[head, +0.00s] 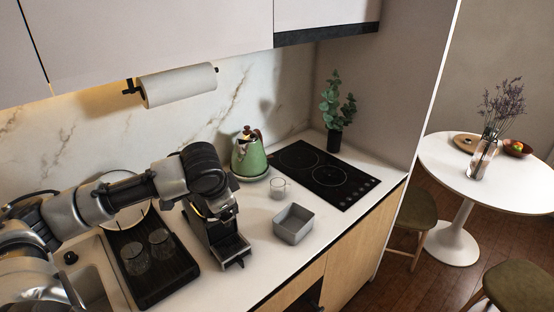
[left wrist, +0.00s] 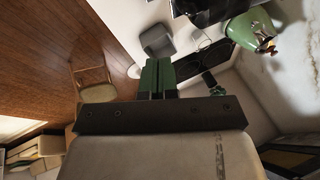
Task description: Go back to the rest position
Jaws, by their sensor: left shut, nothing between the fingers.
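My left arm (head: 130,195) reaches in from the left in the head view, above the sink side of the counter, and bends at its dark joint beside the coffee machine (head: 217,228). I cannot make out its fingers there. In the left wrist view my left gripper (left wrist: 157,76) shows its green fingers together, with nothing between them. The grey open box (left wrist: 158,40) appears beyond the fingertips, apart from them. My right arm and gripper are not in view.
The counter holds a black tray (head: 165,272) with two glasses, a green kettle (head: 249,157), a glass cup (head: 279,188), the grey box (head: 293,224), a cooktop (head: 323,174) and a plant (head: 335,140). A paper roll (head: 178,85) hangs above. A round table (head: 470,185) stands right.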

